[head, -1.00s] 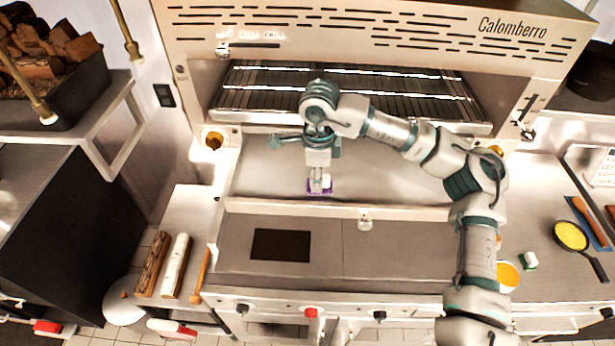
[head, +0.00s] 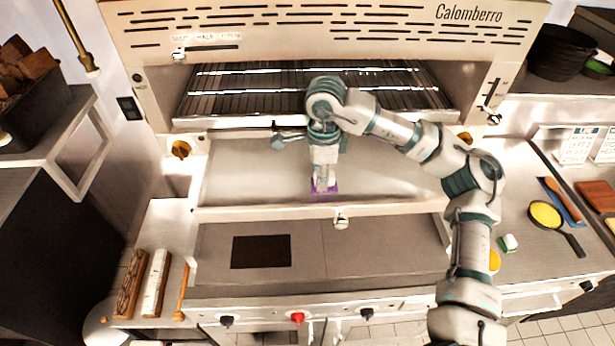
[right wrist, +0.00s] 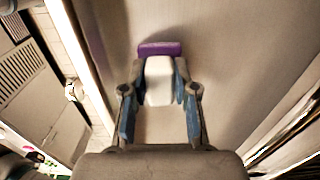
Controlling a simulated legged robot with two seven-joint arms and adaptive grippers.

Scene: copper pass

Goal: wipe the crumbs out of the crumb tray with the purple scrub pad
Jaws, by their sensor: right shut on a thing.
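The purple scrub pad (head: 325,190) is at the front middle of the pulled-out crumb tray (head: 255,175), under the grill. My right gripper (head: 323,178) points down and is shut on the pad's white holder. In the right wrist view the white holder (right wrist: 159,82) sits between the two fingers, with the purple pad (right wrist: 160,49) beyond it. The pad is at or just above the tray floor; I cannot tell if it touches. I see no distinct crumbs on the bare tray. My left gripper is not in view.
The grill rack (head: 250,90) is behind the tray. A knob (head: 341,222) is on the tray's front lip. A small pan with yellow contents (head: 545,214) and a green-white sponge (head: 508,243) are at right.

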